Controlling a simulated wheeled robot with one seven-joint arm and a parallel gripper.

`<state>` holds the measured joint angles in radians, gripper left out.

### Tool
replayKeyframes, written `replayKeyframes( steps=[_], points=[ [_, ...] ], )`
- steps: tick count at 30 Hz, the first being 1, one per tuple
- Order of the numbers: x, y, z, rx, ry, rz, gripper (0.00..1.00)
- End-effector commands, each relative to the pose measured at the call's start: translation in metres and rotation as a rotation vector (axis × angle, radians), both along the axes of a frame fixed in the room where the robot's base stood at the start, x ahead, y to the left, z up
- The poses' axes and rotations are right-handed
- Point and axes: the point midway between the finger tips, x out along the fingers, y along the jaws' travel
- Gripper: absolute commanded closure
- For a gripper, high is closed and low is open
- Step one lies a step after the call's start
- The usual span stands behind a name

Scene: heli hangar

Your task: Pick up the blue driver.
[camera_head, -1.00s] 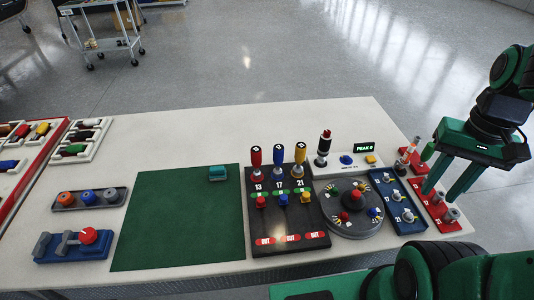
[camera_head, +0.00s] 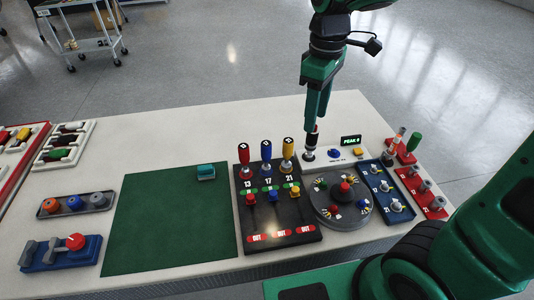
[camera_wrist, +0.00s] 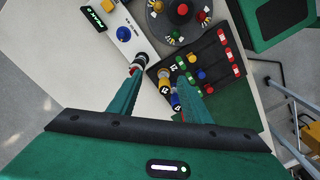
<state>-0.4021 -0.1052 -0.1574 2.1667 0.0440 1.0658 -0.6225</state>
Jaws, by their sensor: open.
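The blue driver (camera_head: 266,152) stands upright in the middle of the black rack (camera_head: 250,222), over the label 17. A red driver (camera_head: 243,156) is on its left and a yellow driver (camera_head: 287,152) on its right. My gripper (camera_head: 315,122) points down to the right of the yellow driver, close to a black-and-red tool. In the wrist view, my open gripper (camera_wrist: 160,84) has the yellow handle (camera_wrist: 163,82) and the blue handle (camera_wrist: 175,102) between its fingers, lower down. The left finger overlaps the black-and-red tool's side. The red driver is not clear there.
The black-and-red tool (camera_head: 310,146) stands on the white panel with the PEAK display (camera_head: 350,140). A round turntable (camera_head: 340,216), a blue tray (camera_head: 375,180) and red racks lie to the right. The green mat (camera_head: 165,230) is mostly bare.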

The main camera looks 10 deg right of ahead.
Motion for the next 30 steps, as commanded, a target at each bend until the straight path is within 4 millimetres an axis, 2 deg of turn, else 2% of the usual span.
replayKeyframes(
  steps=[1,3,6,9,13,21,30],
  points=[
    [0.009,0.027,-0.001,-0.001,0.002,0.108,0.55],
    [0.017,0.057,-0.001,0.0,0.002,0.234,0.55],
    [0.023,0.089,-0.003,0.0,0.002,0.368,0.55],
    [0.026,0.109,-0.004,0.002,0.002,0.45,0.55],
    [0.026,0.118,-0.012,0.002,0.004,0.488,0.55],
    [0.026,0.117,-0.05,0.001,0.004,0.486,0.55],
    [0.024,0.115,-0.072,0.002,0.004,0.486,0.55]
  ],
)
